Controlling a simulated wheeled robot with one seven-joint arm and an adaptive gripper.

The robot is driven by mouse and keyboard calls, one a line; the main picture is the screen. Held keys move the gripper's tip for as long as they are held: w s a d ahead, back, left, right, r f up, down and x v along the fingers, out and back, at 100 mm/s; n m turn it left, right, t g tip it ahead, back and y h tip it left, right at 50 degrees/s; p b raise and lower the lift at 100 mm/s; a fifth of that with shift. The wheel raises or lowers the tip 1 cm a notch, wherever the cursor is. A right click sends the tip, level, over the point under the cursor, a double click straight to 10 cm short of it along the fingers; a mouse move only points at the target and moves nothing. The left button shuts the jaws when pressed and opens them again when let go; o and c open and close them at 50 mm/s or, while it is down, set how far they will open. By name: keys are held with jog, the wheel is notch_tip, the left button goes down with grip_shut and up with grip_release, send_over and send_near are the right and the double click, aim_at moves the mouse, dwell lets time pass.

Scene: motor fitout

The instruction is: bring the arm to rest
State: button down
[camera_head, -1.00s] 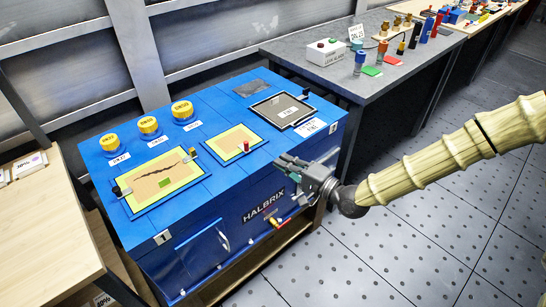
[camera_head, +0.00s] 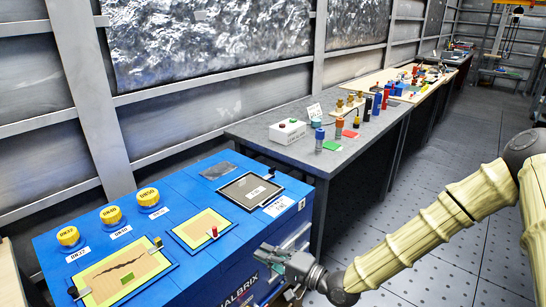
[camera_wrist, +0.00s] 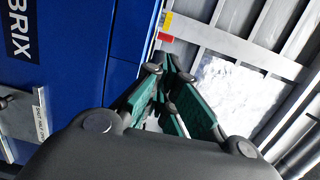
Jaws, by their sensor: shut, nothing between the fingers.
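My gripper (camera_head: 268,254) is in the head view at the front right edge of the blue Halbrix cabinet (camera_head: 200,284). My arm reaches to it from the right. In the wrist view my gripper's green-padded fingers (camera_wrist: 165,72) come together at the tips with nothing between them. The blue cabinet face (camera_wrist: 75,70) fills the left of that view. I cannot tell whether the fingers touch the cabinet.
Yellow knobs (camera_head: 110,214) and framed panels (camera_head: 123,275) lie on the cabinet top. A grey bench (camera_head: 262,130) with a white button box (camera_head: 287,131) and several coloured cylinders stands behind. The tiled floor (camera_head: 435,165) at the right is open.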

jog(key=s+d+f+n+g+h+p, duration=0.1)
jog(key=s+d+f+g+h, duration=0.2)
jog(key=s+f, duration=0.6)
jog(key=s+d+f+n+g+h+p, duration=0.1)
jog(key=s+d+f+h, duration=0.4)
jog(key=f, duration=0.6)
jog(key=s+d+f+n+g+h, duration=0.2)
jog(key=s+d+f+h, duration=0.1)
jog(key=s+d, duration=0.5)
jog(key=s+d+f+n+g+h+p, duration=0.1)
jog(key=s+d+f+g+h, duration=0.2)
jog(key=s+d, duration=0.6)
jog(key=s+h, duration=0.1)
jog(key=s, duration=0.2)
jog(key=shift+s+d+f+n, duration=0.15)
jog(key=shift+s+d+n, duration=0.15)
jog(key=shift+s+n, duration=0.1)
